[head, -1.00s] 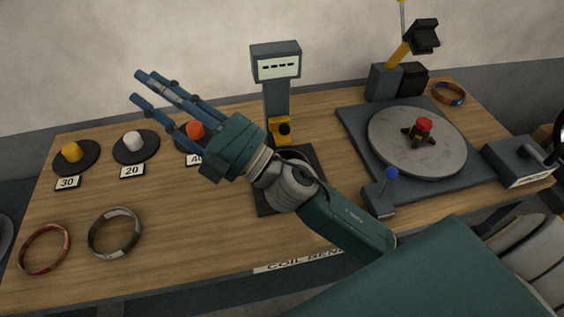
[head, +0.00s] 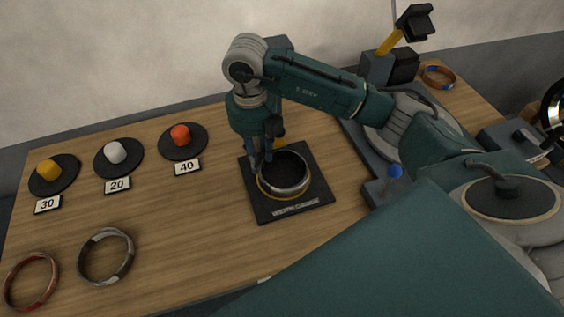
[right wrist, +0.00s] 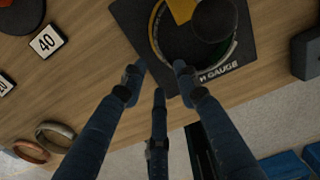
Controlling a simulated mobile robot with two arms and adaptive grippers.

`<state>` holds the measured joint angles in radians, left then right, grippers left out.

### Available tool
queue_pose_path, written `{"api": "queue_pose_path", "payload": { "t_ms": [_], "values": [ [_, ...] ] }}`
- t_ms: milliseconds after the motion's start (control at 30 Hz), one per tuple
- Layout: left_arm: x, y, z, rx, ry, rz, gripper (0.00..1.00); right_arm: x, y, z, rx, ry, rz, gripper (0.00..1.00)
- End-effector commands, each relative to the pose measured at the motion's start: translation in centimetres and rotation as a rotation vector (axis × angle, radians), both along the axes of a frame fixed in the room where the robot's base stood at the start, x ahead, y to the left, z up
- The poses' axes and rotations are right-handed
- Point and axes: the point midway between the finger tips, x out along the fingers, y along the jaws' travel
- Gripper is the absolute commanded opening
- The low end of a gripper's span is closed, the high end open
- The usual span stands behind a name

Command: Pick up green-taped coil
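A ring-shaped coil (head: 291,190) lies on the black gauge plate (head: 306,207). In the right wrist view, the coil (right wrist: 235,48) shows a greenish stretch at its right side, partly hidden by the gauge's yellow and black parts. My right gripper (head: 262,163) points down at the coil's left rim in the head view and hides part of it. In the right wrist view, its three fingers (right wrist: 158,80) are spread with nothing between them, beside the plate's edge. I cannot tell whether a finger touches the coil. My left gripper is out of view.
A red-marked coil (head: 11,292) and a grey-white coil (head: 84,268) lie at front left. Weights on black discs (head: 200,148) stand behind them. A blue-knobbed lever (head: 395,171) and the turntable base (head: 352,124) are at right. Another coil (head: 452,82) lies far right.

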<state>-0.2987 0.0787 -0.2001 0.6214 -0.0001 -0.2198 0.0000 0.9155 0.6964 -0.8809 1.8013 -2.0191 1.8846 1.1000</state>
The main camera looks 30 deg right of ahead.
Motion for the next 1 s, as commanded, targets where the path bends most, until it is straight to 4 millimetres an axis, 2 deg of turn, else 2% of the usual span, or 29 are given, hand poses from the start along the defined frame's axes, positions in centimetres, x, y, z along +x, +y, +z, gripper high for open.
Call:
{"api": "queue_pose_path", "payload": {
  "t_ms": [133, 433, 567, 700, 967, 1000],
  "values": [
    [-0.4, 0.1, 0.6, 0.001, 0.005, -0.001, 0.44, -0.2, 0.1, -2.4, 0.002, 0.006, 0.002, 0.31],
    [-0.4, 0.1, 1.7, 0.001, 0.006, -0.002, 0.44, 0.1, 0.0, -4.9, 0.005, 0.005, 0.003, 0.31],
    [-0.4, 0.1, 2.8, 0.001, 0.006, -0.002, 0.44, 0.3, -0.2, -7.0, 0.005, 0.006, 0.004, 0.31],
    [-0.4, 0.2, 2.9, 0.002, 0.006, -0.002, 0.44, 0.4, -0.2, -8.7, 0.006, 0.004, 0.005, 0.31],
    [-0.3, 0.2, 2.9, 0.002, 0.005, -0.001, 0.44, 0.5, -0.2, -9.2, 0.005, 0.001, 0.005, 0.31],
    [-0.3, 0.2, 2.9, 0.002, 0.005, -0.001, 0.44, 0.5, -0.2, -9.1, 0.006, 0.001, 0.005, 0.27]
  ]
}}
